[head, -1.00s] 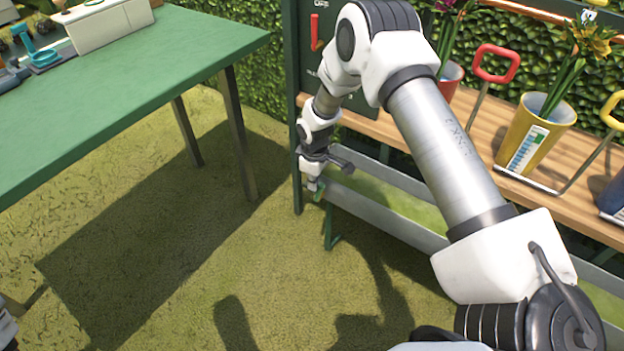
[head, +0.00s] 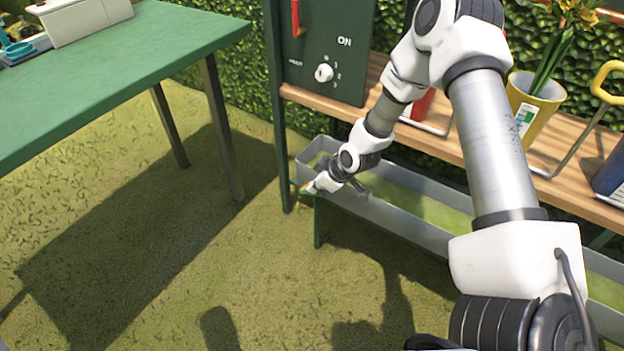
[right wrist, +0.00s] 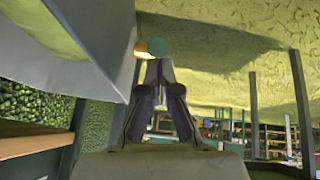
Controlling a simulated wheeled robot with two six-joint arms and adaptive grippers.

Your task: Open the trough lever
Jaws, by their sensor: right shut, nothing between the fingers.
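The long grey trough (head: 412,222) runs below the wooden shelf. A small yellow-orange and green part (head: 306,188), perhaps the lever's knob, shows at its near left end, partly hidden by my gripper. My right gripper (head: 311,188) is at that end, tilted down and to the left, with its fingers together and empty. In the right wrist view, a yellow-orange and teal rounded part (right wrist: 155,48) lies just beyond the closed fingertips (right wrist: 158,62); I cannot tell whether they touch. My left gripper is out of view.
A green panel (head: 318,50) with a red handle (head: 295,17) and a white knob (head: 323,73) stands above the shelf (head: 437,143). A yellow pot (head: 533,107) stands on the shelf. A green table (head: 115,75) is at left. The grass between table and trough is clear.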

